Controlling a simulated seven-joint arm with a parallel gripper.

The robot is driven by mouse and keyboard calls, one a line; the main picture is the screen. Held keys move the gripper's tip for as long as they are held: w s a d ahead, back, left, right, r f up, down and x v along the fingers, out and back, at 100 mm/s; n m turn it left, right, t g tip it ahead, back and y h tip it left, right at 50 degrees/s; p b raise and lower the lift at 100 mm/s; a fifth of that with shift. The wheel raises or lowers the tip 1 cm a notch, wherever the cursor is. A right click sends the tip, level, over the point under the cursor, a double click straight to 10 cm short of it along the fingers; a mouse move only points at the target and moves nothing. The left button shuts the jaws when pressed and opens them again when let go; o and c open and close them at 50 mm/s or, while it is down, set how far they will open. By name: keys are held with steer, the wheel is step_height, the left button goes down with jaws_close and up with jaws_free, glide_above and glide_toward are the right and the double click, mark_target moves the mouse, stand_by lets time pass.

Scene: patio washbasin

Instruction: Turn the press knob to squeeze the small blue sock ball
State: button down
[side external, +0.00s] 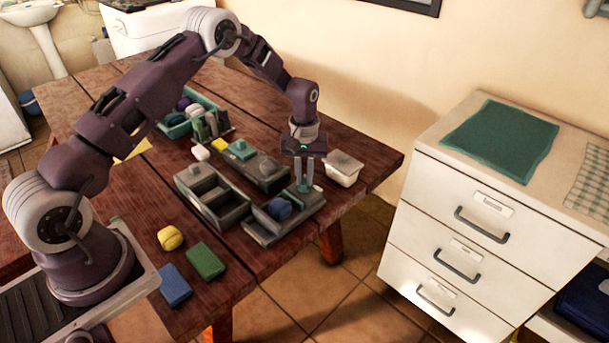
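The small blue sock ball (279,209) sits inside the grey press (262,232), a low open frame near the right end of the table. My gripper (304,187) points straight down at the right end of the press, just right of the ball. Its two fingers show a narrow gap between them. A small teal part that looks like the press knob (317,189) shows at the fingertips, mostly hidden by them. I cannot tell whether the fingers grip it.
A grey divided box (212,198) stands left of the press. A dark block with a teal piece (241,149) and a white tub (343,168) stand behind. A teal bin (183,131) holds several items. Yellow (170,238), blue (175,286) and green (206,261) pieces lie in front.

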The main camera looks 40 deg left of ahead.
steer(key=shift+m, duration=0.4)
steer(key=m, duration=0.3)
steer(key=shift+m, duration=0.4)
steer(key=m, duration=0.5)
steer(key=shift+m, duration=0.3)
steer(key=m, duration=0.9)
steer(key=shift+m, duration=0.5)
steer(key=c, duration=1.4)
jaws_free()
steer(key=shift+r, duration=0.1)
